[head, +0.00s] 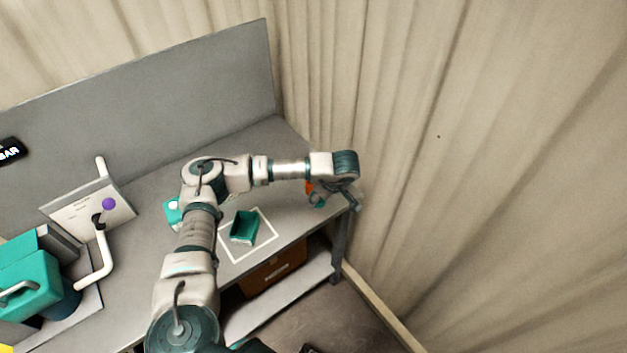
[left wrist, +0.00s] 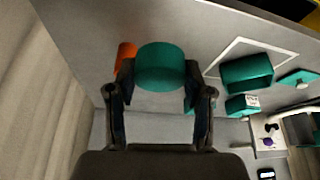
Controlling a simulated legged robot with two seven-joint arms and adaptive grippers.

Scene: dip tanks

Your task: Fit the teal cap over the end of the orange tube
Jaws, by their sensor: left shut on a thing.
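The teal cap (left wrist: 160,66) is a short round piece between the fingers of my left gripper (left wrist: 158,95) in the left wrist view, and the gripper is shut on it. The orange tube (left wrist: 126,56) shows just left of the cap, partly hidden behind it and a finger. I cannot tell whether cap and tube touch. In the head view my left gripper (head: 338,192) is at the right end of the bench. The orange tube (head: 309,187) and the teal cap (head: 317,201) show small there, partly covered by the gripper. My right gripper is not in view.
An open teal box (head: 243,228) sits inside a white square outline on the grey bench (head: 275,150). A panel with a purple dot (head: 109,204), a white bent pipe (head: 105,262) and a teal handled box (head: 25,285) stand at the left. A curtain (head: 400,130) hangs beyond the right end.

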